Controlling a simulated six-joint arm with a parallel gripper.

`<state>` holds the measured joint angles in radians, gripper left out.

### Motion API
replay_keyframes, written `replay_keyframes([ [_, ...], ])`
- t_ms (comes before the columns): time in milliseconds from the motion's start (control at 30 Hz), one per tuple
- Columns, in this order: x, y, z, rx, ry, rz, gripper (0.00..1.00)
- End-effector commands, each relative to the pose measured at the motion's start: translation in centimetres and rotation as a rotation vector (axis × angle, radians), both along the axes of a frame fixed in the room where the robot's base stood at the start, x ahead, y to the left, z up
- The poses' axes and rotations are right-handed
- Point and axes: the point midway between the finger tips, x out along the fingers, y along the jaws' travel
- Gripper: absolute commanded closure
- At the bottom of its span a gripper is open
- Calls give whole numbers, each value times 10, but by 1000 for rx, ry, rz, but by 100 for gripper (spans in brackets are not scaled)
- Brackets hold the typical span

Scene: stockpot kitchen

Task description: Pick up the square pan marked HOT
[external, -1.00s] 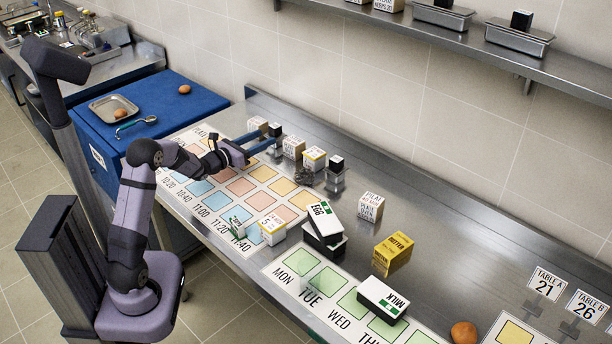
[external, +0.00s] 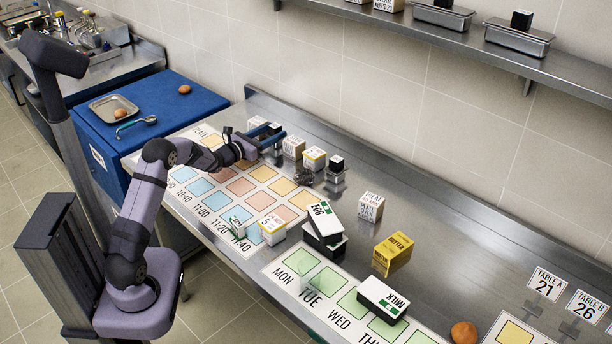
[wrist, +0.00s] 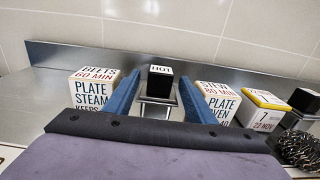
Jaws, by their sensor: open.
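My gripper (wrist: 159,92) is open, with one blue finger to each side of the pan and block. In the external view my gripper (external: 280,130) reaches low over the far left part of the counter. The pan is mostly hidden there by the fingers. I cannot tell whether the fingers touch it.
A BEETS box (wrist: 93,88) stands close to the left finger and a STEW box (wrist: 217,98) close to the right finger. A yellow-topped box (wrist: 263,108), a scouring pad (wrist: 299,149) and another black block (wrist: 304,100) are farther right. The wall is close behind.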

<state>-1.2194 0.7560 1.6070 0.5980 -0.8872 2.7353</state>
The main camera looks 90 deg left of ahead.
Motion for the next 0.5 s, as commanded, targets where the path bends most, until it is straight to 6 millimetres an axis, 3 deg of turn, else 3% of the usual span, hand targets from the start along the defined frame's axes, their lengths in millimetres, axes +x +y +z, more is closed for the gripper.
replay_keyframes([
  [267, 4, 3, 1, 0, 0, 0, 50],
  [500, 20, 20, 2, -1, 0, -1, 50],
])
